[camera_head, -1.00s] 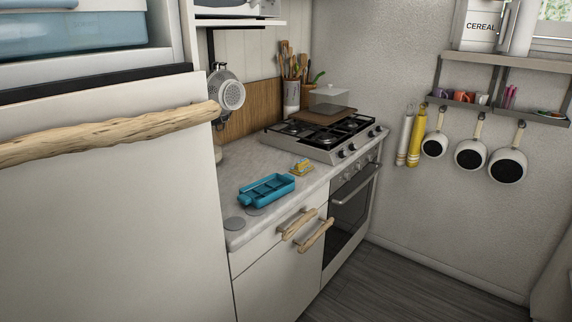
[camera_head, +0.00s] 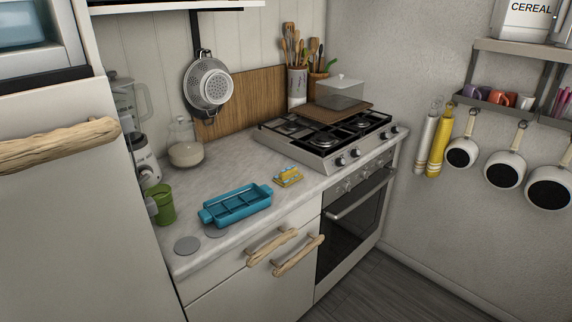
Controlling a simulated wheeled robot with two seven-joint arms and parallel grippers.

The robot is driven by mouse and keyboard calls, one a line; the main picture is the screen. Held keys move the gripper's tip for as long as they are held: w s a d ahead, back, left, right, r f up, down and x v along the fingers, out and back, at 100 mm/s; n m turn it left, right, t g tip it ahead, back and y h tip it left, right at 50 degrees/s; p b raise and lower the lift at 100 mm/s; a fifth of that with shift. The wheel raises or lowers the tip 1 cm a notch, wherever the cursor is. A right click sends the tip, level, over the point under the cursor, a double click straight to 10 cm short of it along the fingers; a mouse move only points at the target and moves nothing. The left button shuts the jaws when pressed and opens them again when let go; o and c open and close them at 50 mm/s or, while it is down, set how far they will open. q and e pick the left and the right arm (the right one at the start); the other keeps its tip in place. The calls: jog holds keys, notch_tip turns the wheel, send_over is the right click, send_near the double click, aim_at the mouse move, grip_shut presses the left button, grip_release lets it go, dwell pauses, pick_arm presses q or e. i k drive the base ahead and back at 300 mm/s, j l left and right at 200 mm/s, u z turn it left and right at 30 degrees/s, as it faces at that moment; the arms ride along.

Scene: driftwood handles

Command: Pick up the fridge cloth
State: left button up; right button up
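A small yellow and blue item (camera_head: 288,177) lies on the counter between the blue tray and the stove. It is too small to tell whether it is a cloth. No other cloth shows clearly. The fridge (camera_head: 70,210) stands at the left, with a driftwood handle (camera_head: 60,146) across its front; no cloth hangs on the part of the handle in view. Neither of my grippers is in view.
The counter (camera_head: 222,173) holds a blue compartment tray (camera_head: 235,206), a green cup (camera_head: 164,204), a blender (camera_head: 143,150) and a glass jar (camera_head: 185,150). A gas stove (camera_head: 325,140) stands to the right. Driftwood handles (camera_head: 298,256) stick out below the counter. Floor (camera_head: 355,285) shows at lower right.

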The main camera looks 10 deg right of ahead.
aim_at(288, 176)
jog(key=i+l+u, duration=0.15)
jog(key=l, duration=0.35)
jog(key=i+l+u, duration=0.2)
jog(key=l, duration=0.35)
jog(key=l+u, duration=0.15)
jog(key=l, duration=0.35)
jog(key=i+l+u, duration=0.15)
jog(key=l, duration=0.4)
jog(key=k, duration=0.05)
